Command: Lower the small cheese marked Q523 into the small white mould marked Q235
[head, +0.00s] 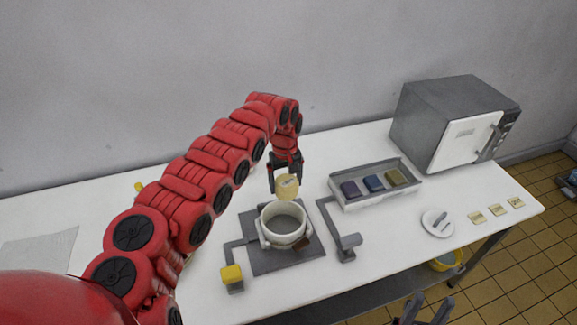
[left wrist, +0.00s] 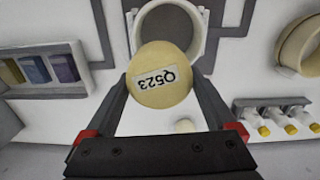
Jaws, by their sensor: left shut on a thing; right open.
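The small cheese marked Q523 (left wrist: 163,75) is a pale yellow round piece with a white label. My left gripper (head: 286,181) is shut on it, a finger on either side; the cheese shows in the head view (head: 288,190). It hangs above a small white round mould (head: 284,241) on a dark grey plate. The mould looks empty, and its rim shows beyond the cheese in the left wrist view (left wrist: 203,36). I cannot read Q235 on it. My right gripper (head: 425,308) is open and empty at the bottom edge, off the table's front.
A grey tray (head: 377,200) with three coloured blocks stands to the right, and a grey oven-like box (head: 452,122) behind it. Arms with weights (head: 232,276) flank the mould. A white plate (head: 437,224) and small cards (head: 497,210) lie at right.

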